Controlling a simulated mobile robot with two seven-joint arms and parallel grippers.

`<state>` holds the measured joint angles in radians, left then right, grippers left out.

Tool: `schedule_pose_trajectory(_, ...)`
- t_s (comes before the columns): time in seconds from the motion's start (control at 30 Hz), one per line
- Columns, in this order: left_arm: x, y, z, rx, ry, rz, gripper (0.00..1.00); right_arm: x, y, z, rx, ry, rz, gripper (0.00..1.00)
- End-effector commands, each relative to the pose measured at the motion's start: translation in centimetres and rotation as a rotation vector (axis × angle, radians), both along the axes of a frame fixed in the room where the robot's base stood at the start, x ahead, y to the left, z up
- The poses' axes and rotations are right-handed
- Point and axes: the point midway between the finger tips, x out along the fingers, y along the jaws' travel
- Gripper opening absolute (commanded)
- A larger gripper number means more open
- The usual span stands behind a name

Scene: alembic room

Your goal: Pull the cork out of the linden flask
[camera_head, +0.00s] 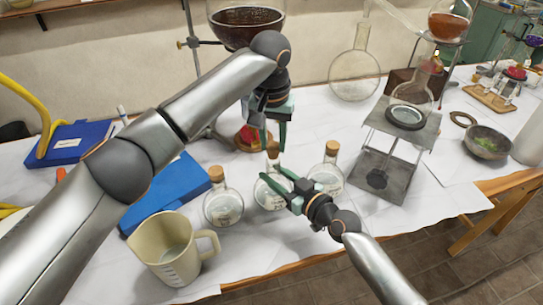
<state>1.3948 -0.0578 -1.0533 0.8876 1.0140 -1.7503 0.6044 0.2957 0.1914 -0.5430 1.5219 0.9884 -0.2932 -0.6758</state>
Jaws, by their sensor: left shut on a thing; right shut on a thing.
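Three round glass flasks with corks stand in a row on the white-covered table. My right gripper (278,178) is shut on the middle flask (268,198), with its teal fingers at the neck. My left gripper (273,147) comes down from above and is shut on the middle flask's cork (273,152). Whether this cork still sits in the neck is hard to tell. The left flask (222,208) and right flask (328,180) stand on either side, each corked. The flask labels are too small to read, so I cannot tell which says linden.
A beige measuring jug (172,255) stands at the front left, near blue folders (180,190). A metal stand (392,165) with glassware is to the right, and a bowl (487,143) is farther right. Bare table (425,205) shows at the front right.

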Motion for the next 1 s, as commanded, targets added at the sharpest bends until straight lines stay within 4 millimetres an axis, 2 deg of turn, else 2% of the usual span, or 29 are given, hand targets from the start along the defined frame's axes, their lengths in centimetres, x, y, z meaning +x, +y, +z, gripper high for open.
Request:
schedule_pose_trajectory(0.53, 0.0, 0.0, 1.7, 0.0, -0.001, -0.001, 0.0, 0.0, -0.1, -0.1, -0.001, 0.0, -0.001, 0.0)
schedule_pose_trajectory(0.87, 0.0, 0.0, 1.9, 0.0, 0.0, -0.001, 0.0, 0.0, -0.1, -0.1, -0.001, 0.0, -0.001, 0.0)
schedule_pose_trajectory(0.9, 0.0, 0.0, 1.9, 0.0, 0.0, -0.001, 0.0, 0.1, 0.0, 0.1, 0.001, -0.003, -0.002, 0.46)
schedule_pose_trajectory(1.0, 0.0, 0.0, 1.9, 0.0, 0.0, -0.001, 0.0, 0.0, 0.0, 0.1, 0.0, -0.002, -0.001, 0.57)
